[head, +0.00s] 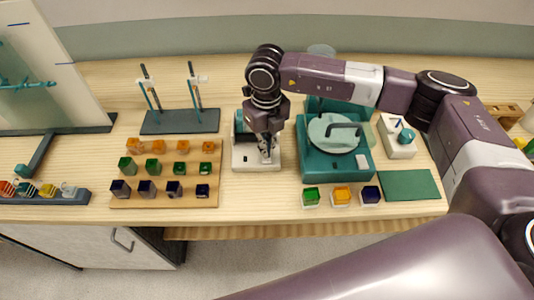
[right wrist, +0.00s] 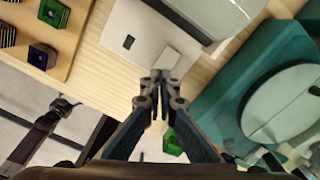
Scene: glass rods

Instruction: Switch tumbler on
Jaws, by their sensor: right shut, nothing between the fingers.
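A machine with a white base (head: 243,163) and a teal part stands at mid-table. I take it for the tumbler, but its upper part is mostly hidden behind my right gripper. In the right wrist view its white base (right wrist: 140,32) carries a small dark rectangle and a raised pale grey square (right wrist: 170,60), perhaps the switch. My right gripper (head: 266,156) points down over the base's front part. In the right wrist view its shut, empty fingertips (right wrist: 160,76) are close to the grey square; I cannot tell whether they touch. My left gripper is not in view.
A teal machine with a round lid (head: 318,132) stands close on the right. A wooden board (head: 145,168) with colored cubes is on the left, with a rod stand (head: 180,122) behind it. A green mat (head: 408,185) lies right.

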